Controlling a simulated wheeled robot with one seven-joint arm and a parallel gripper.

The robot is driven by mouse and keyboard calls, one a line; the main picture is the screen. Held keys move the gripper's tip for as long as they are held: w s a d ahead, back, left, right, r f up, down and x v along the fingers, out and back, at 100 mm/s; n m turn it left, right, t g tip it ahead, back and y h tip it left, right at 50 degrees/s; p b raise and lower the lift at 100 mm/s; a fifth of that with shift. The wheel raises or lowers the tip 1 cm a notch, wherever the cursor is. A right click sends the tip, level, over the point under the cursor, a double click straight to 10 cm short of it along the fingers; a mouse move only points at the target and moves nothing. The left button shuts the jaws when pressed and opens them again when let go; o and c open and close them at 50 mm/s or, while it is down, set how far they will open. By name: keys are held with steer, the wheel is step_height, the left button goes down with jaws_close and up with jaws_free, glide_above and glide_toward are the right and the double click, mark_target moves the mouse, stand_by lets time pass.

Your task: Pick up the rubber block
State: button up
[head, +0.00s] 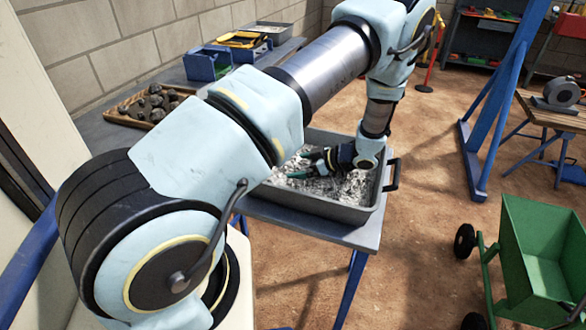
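My gripper (304,165) reaches down into a grey tray (322,211) of pale, broken material, on the near end of a bench. Its two dark and teal fingers point left, low over the material, and look spread apart. I see nothing clearly held between them. I cannot make out the rubber block; it may be hidden by my arm, which crosses the middle of the view, or be too small to tell in the tray.
The bench (102,128) also holds a wooden tray (117,117) of dark rocks, a blue bin (207,64) and a grey bin (275,27). A green cart (545,262) stands at right. A blue frame (490,112) rises behind it. Bare floor lies between bench and cart.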

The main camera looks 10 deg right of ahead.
steer(key=c, duration=1.5)
